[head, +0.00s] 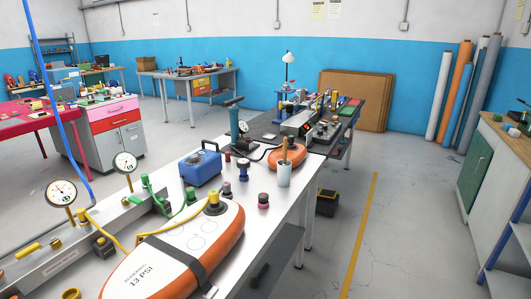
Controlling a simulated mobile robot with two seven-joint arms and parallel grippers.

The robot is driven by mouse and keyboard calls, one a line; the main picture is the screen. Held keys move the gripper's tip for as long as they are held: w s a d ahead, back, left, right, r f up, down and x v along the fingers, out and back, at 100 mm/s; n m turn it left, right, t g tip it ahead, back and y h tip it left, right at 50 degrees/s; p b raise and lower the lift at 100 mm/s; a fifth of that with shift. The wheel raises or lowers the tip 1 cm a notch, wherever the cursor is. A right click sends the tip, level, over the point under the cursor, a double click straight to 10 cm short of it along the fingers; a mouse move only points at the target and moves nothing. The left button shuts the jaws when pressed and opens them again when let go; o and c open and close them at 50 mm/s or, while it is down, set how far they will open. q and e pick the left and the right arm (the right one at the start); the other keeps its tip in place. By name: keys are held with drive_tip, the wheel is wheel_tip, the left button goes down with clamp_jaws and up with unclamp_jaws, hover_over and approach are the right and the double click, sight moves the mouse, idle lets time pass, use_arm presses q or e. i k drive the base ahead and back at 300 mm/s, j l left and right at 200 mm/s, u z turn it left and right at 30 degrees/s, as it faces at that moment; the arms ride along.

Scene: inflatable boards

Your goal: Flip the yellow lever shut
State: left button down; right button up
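A yellow lever (28,250) shows at the lower left on a long grey metal manifold (62,262). It looks slanted, but I cannot tell whether it is open or shut. Other small yellow fittings (83,216) sit on or near the manifold. A green lever valve (150,185) stands at its far end, with a green hose. A yellow hose (165,231) runs to the yellow cap (213,200) on a white and orange inflatable board (160,257). Neither of my grippers is in view.
Two round gauges (61,193) (125,162) rise over the manifold. A blue box (200,166), several coloured valve caps (263,200) and a white cup (284,175) with brushes stand on the white table (270,228). The floor on the right is mostly clear.

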sight(21, 254)
drive_tip(key=u, duration=1.5)
